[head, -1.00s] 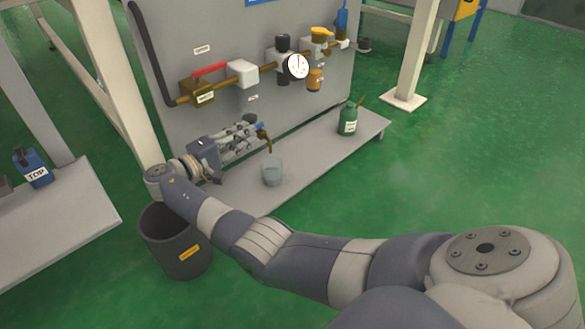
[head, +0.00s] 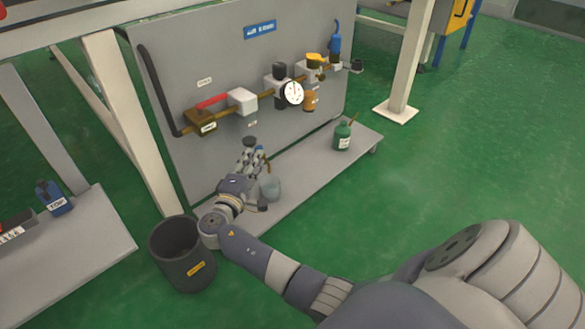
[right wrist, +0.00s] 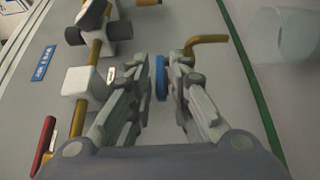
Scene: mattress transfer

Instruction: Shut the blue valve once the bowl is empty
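The blue valve (right wrist: 160,78) shows as a thin blue disc between the spread fingers of my right gripper (right wrist: 161,68) in the right wrist view. A gap shows on each side of it. In the head view my right gripper (head: 252,158) is at the panel's lower part, with a bit of the blue valve (head: 259,150) beside its fingers. A brass spout (right wrist: 207,40) bends out near the valve. An amber bowl (head: 310,100) hangs on the pipe line; whether it holds liquid is too small to tell. My left gripper is not in view.
A clear cup (head: 270,189) stands on the grey shelf (head: 312,170) close to my right gripper. A green bottle (head: 342,136) stands farther right. A red lever (head: 212,101) and a white gauge (head: 291,93) are above. A dark bin (head: 187,272) stands on the floor.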

